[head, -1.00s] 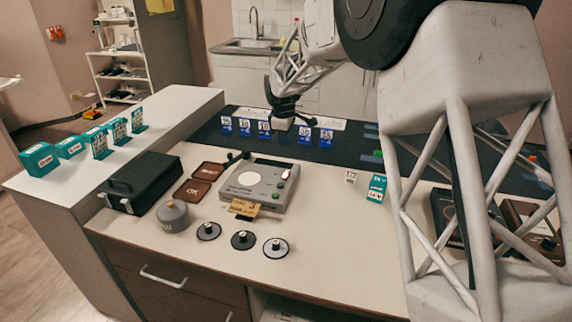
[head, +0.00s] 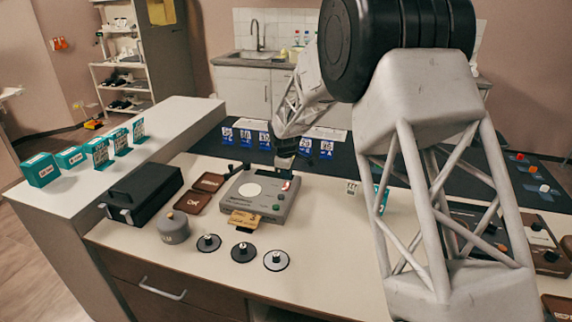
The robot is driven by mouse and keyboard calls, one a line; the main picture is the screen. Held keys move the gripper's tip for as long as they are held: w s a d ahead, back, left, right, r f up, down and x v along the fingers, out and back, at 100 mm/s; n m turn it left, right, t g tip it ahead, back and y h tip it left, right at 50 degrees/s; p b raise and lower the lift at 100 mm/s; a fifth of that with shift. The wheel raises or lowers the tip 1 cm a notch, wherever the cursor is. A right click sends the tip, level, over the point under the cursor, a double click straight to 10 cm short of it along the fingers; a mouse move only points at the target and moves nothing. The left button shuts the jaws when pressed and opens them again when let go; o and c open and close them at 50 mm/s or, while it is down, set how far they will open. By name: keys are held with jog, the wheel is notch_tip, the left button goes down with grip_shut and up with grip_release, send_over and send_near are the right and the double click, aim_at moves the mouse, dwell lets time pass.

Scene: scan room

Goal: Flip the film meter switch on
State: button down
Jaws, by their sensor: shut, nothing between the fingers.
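The film meter (head: 240,200) is a grey box with a white round disc on top, lying on the pale counter. A small switch (head: 287,185), white with red, shows at its right rear. A green dot sits near its front right. My gripper (head: 284,167) is shut and empty, pointing down just above and behind the switch. I cannot tell whether the fingertips touch the meter. The switch's exact position is too small to read. A tan card (head: 243,219) sits at the meter's front edge.
Blue labelled stands (head: 264,140) line the dark mat behind. The counter front right of the meter is clear.

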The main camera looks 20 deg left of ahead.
aim_at(286, 186)
jog(key=shift+w+f, duration=0.15)
jog(key=shift+f, duration=0.6)
jog(key=shift+w+f, duration=0.1)
jog(key=shift+f, duration=0.6)
jog(key=shift+f+g, duration=0.25)
jog(key=shift+g, duration=0.05)
jog(key=shift+s, duration=0.15)
jog(key=shift+s+r, duration=0.15)
jog(key=shift+s, duration=0.4)
jog(key=shift+r, duration=0.2)
notch_tip(286, 186, up, 14)
jog(key=s, duration=0.2)
jog(key=shift+f, duration=0.2)
